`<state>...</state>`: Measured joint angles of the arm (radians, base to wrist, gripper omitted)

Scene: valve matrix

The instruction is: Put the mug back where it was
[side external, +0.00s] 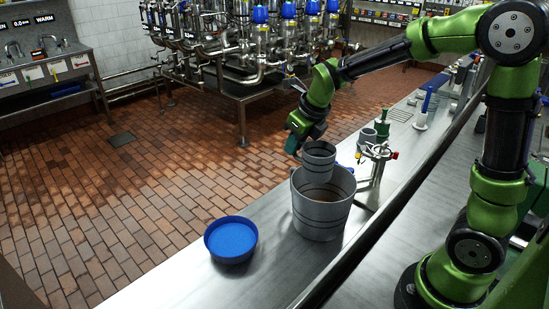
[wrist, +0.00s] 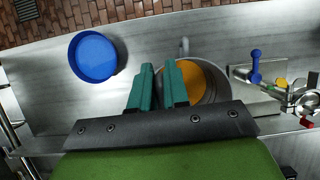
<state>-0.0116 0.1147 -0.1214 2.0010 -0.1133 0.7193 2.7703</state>
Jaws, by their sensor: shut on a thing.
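The grey mug (side external: 318,157) is a ribbed cylinder in the side external view. My gripper (side external: 298,142) is at its upper left and shut on it. The mug is held up at the mouth of a larger grey bucket (side external: 321,213), its lower part overlapping the bucket's rim in the picture. I cannot tell whether they touch. In the wrist view my gripper (wrist: 160,82) shows two teal fingers beside a round grey vessel (wrist: 222,84) with orange contents. The fingers and mount hide part of it.
A blue bowl (side external: 231,240) stands on the steel counter left of the bucket; it also shows in the wrist view (wrist: 93,56). A metal valve stand (side external: 374,165) is close right of the bucket. The counter's front left (side external: 185,285) is clear.

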